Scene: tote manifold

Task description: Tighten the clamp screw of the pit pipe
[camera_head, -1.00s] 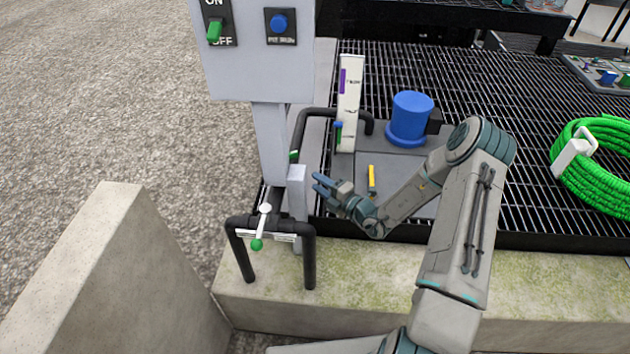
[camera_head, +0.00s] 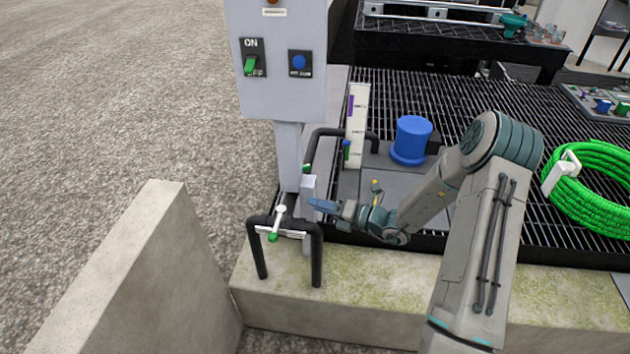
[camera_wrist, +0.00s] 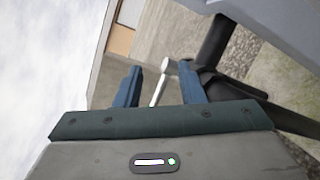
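The black pit pipe (camera_head: 317,262) is a bent tube at the front left of the grating. A clamp screw with a pale rod (camera_head: 276,222), a round white top and a green ball at its lower end sits across it. In the wrist view a pale rod with a rounded end (camera_wrist: 158,88) shows beyond and between my fingers, apart from them. My gripper (camera_head: 318,206) is just right of the clamp, by a grey post. Its two blue fingers (camera_wrist: 160,87) are spread and hold nothing. How far they are from the screw is hard to tell.
A grey switch box (camera_head: 283,95) on a post stands just behind the clamp. A concrete wall (camera_head: 140,270) rises at the left. A blue cylinder (camera_head: 412,138), a white gauge board (camera_head: 357,120) and a coiled green hose (camera_head: 595,190) are on the grating's side.

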